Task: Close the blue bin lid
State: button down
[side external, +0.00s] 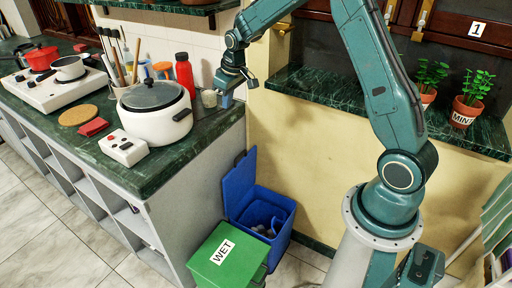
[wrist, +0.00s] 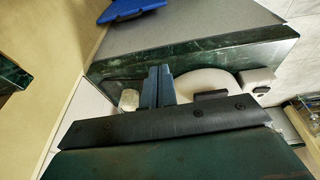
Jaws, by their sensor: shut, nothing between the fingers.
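The blue bin (side external: 284,232) stands on the floor beside the counter's end. Its lid (side external: 239,183) is open and tilted up at the bin's left and back, and the dark inside shows. In the wrist view a piece of blue (wrist: 130,9), apparently the lid, shows at the top edge. My gripper (side external: 226,99) is well above the bin, by the counter's right end, apart from the lid. In the wrist view my gripper's fingers (wrist: 158,76) are together with nothing between them.
A green bin (side external: 227,258) marked WET stands in front of the blue bin, its lid shut. A white pot (side external: 155,119), a red bottle (side external: 185,75) and a small jar (side external: 209,98) are on the green counter (side external: 175,160). A shelf with potted plants (side external: 467,110) is at right.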

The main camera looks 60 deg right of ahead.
jog(key=w+d+f, duration=0.1)
jog(key=d+f, duration=0.2)
jog(key=f, duration=0.7)
jog(key=w+d+f+g, duration=0.1)
jog(key=d+f, duration=0.3)
jog(key=f, duration=0.6)
jog(key=shift+w, duration=0.65)
jog(key=shift+f, duration=0.1)
notch_tip(320, 180, down, 10)
jog(key=w, duration=0.1)
jog(key=shift+w+r, duration=0.25)
jog(key=shift+w, duration=0.1)
jog(key=shift+s, duration=0.25)
